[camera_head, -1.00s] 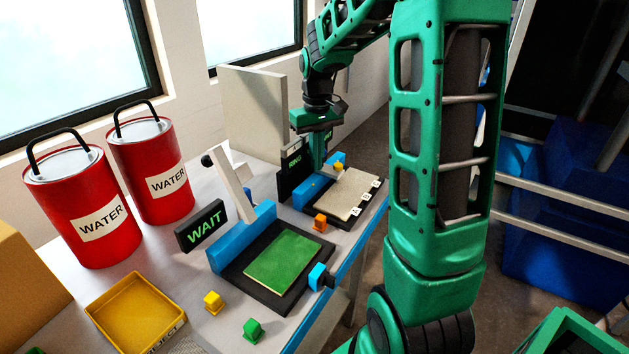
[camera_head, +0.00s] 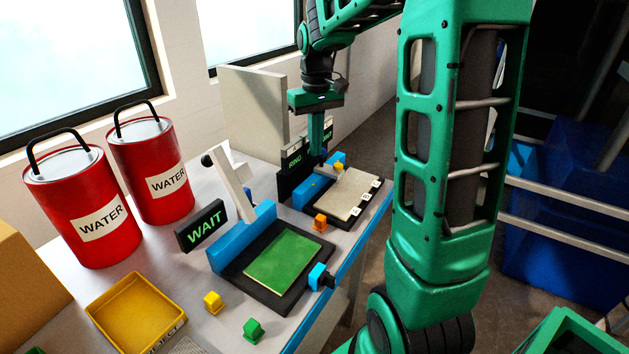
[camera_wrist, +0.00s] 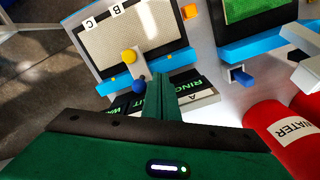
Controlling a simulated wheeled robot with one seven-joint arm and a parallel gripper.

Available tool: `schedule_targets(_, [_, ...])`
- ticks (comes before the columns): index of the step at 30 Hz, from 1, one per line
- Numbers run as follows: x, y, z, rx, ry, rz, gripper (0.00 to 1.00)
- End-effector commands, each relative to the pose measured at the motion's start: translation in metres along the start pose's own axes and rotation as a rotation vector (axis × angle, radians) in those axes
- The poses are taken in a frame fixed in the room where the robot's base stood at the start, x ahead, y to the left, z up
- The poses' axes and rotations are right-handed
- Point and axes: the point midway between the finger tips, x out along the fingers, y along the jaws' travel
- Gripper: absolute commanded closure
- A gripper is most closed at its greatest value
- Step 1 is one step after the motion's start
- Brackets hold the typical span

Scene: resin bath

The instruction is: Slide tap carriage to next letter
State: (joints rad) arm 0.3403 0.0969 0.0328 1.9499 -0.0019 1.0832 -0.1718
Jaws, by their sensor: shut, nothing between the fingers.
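The far station (camera_head: 341,217) is a dark tray holding a beige panel (camera_head: 345,193) with small white letter tags along its right edge. In the wrist view tags B (camera_wrist: 116,9) and C (camera_wrist: 90,23) are readable. A blue rail (camera_head: 307,196) runs along its back, with a yellow knob (camera_head: 338,166) near the far end, probably on the tap carriage; the knob also shows in the wrist view (camera_wrist: 129,56). A blue knob (camera_wrist: 138,86) lies close to my fingers. My gripper (camera_head: 317,153) is shut and empty, pointing down just behind the yellow knob. Contact cannot be told.
Dark signs (camera_head: 294,163) reading RING and WAIT stand behind the rail. The near station has a green panel (camera_head: 281,258) and a WAIT sign (camera_head: 201,228). An orange block (camera_head: 319,223) sits between the stations. Red water drums (camera_head: 151,165) stand at the left.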

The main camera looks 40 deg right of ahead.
Motion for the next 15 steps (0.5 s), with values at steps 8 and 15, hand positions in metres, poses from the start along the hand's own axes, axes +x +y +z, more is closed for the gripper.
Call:
schedule_targets(8, [-0.02, 0.0, 0.0, 0.0, 0.003, 0.001, 1.0])
schedule_targets(15, [-0.035, 0.0, 0.0, 0.0, 0.002, 0.0, 1.0])
